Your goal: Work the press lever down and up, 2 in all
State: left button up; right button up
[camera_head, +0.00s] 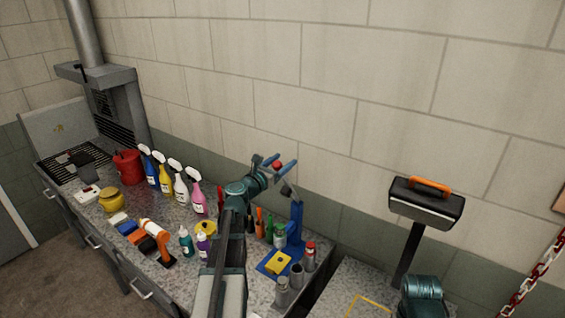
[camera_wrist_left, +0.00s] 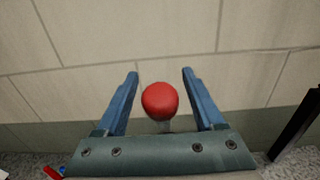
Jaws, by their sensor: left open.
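The blue press (camera_head: 296,222) stands on the counter, with a flat blue base and a yellow block (camera_head: 278,262) on it. Its lever is raised and ends in a red knob (camera_head: 277,164). My left gripper (camera_head: 283,163) is open at the top of the lever, with the knob between its blue fingers. In the left wrist view the red knob (camera_wrist_left: 160,101) sits between the fingers, with a visible gap on each side. Part of the lever is hidden behind the gripper.
Several spray bottles (camera_head: 181,187) stand along the wall left of my left arm. Grey cylinders (camera_head: 296,277) stand close to the press base. A dark box with an orange handle (camera_head: 427,203) is at right.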

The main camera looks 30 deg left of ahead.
pick_arm(q)
jog(key=shift+w, duration=0.1)
grip_shut()
dwell(0.3)
dwell(1.1)
